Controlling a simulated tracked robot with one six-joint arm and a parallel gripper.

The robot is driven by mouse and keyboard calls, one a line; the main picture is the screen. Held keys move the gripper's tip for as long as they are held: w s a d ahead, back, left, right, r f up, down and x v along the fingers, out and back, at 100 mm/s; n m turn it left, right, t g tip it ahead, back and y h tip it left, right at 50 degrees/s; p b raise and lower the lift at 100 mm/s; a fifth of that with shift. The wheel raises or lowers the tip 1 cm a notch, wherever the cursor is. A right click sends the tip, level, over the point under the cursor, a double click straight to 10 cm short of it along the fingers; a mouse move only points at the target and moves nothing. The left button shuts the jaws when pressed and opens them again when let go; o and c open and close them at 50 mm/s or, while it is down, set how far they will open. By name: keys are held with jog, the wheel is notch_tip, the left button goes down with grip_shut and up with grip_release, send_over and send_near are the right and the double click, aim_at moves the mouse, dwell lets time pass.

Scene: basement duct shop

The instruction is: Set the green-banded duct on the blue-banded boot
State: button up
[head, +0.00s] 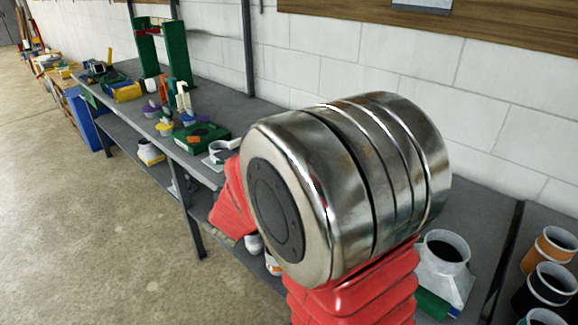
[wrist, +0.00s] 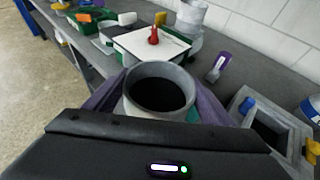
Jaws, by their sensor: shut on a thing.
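In the wrist view my gripper (wrist: 160,112) has purple fingers on both sides of a grey round duct (wrist: 128,105) and is shut on it. The duct's dark open end faces the camera. A small strip of green shows low on its right side; the rest of the band is hidden. I cannot pick out the blue-banded boot with certainty. A blue and white round thing (wrist: 313,108) is cut off at the right edge of the wrist view. In the head view my arm hides the gripper, and a grey boot-like piece (head: 443,270) stands right of it, its band not clear.
Ducts with an orange band (head: 552,250) and a black band (head: 545,290) stand at the right. In the wrist view a grey square frame (wrist: 240,103) sits right of the gripper, and a white panel (wrist: 128,41) with a red knob lies beyond. A white block wall backs the bench.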

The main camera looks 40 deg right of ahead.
jog(key=a+f+n+t+y, duration=0.1)
jog(key=a+f+n+y, duration=0.1)
jog(key=a, duration=0.6)
jog(key=s+a+f+n+t+y, duration=0.1)
jog(key=a+f+n+y, duration=0.1)
jog(key=a, duration=0.6)
jog(key=shift+s+f, duration=0.25)
jog(key=shift+f, duration=0.55)
jog(key=shift+d, duration=0.1)
